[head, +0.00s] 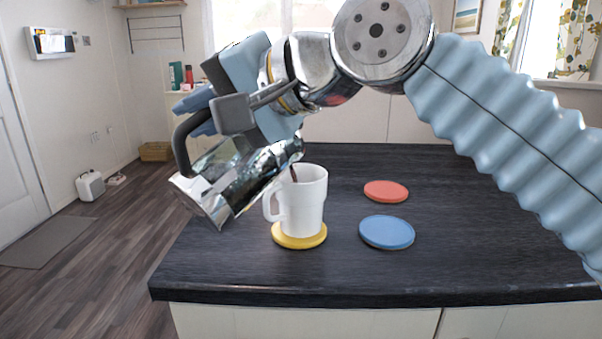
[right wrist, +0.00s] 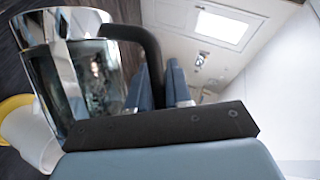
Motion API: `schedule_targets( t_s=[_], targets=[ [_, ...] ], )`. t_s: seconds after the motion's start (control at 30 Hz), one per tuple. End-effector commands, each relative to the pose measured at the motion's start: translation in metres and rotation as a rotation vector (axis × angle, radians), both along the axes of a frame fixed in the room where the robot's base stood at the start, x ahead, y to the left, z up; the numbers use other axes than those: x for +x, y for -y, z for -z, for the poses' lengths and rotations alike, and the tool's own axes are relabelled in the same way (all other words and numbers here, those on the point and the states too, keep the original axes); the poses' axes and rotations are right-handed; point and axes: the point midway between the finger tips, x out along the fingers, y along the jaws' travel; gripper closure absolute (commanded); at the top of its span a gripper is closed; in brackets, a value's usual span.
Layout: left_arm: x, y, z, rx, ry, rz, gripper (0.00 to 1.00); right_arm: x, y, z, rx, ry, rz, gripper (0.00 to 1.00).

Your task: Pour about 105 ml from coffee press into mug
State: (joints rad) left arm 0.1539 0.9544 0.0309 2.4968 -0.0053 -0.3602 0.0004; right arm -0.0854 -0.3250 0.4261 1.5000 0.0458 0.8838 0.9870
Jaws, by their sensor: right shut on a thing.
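The shiny metal coffee press (head: 235,175) is tilted, with its spout end over the white mug (head: 302,200). A thin dark stream of coffee (head: 293,173) runs at the mug's mouth. The mug stands upright on a yellow coaster (head: 300,236); the liquid level inside is hidden. My right gripper (head: 195,118) is shut on the press's dark handle (head: 182,140) and holds the press above the counter. In the right wrist view the press (right wrist: 80,75) and its black handle (right wrist: 150,55) show by the fingers, with part of the mug (right wrist: 30,135) below. My left gripper is not in view.
A red coaster (head: 386,191) and a blue coaster (head: 387,232) lie to the right of the mug on the dark counter (head: 450,260). The counter's left edge runs close to the mug, beneath the press. The counter's right part is clear.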

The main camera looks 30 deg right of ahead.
Motion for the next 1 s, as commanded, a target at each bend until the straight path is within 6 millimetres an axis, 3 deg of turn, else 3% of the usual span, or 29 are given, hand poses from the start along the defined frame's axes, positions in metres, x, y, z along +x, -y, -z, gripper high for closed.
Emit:
schedule_targets(
  t_s=[1.0],
  targets=[
    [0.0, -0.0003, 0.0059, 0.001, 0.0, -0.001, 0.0, 0.0012, 0.0049, -0.0017, 0.059, -0.015, 0.001, 1.0]
  ],
)
